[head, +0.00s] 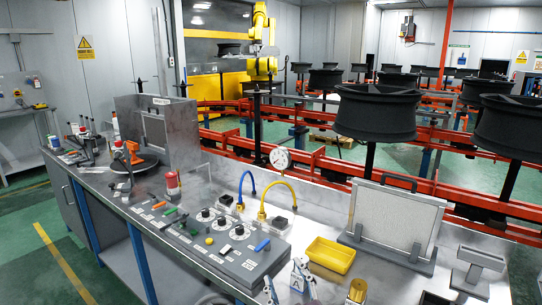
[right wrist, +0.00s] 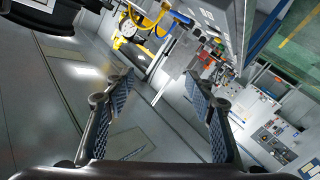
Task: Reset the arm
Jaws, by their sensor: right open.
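The control panel (head: 215,235) on the metal bench has a green lever, an orange lever, round dials, a yellow button and a blue handle. A red beacon-like knob (head: 172,182) stands at its far left corner. The yellow robot arm (head: 262,45) stands in the back, behind the red rails. My right gripper (head: 286,283) is low in the head view, in front of the panel's right end. In the right wrist view my right gripper (right wrist: 160,82) has its two padded fingers apart with nothing between them. My left gripper is not in the head view.
A yellow tray (head: 330,255), a framed filter panel (head: 393,218) and a grey stand (head: 478,268) are on the bench's right. A pressure gauge (head: 280,159) with yellow and blue hoses rises behind the panel. Black wheels (head: 378,112) stand on spindles along the red rails (head: 330,170).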

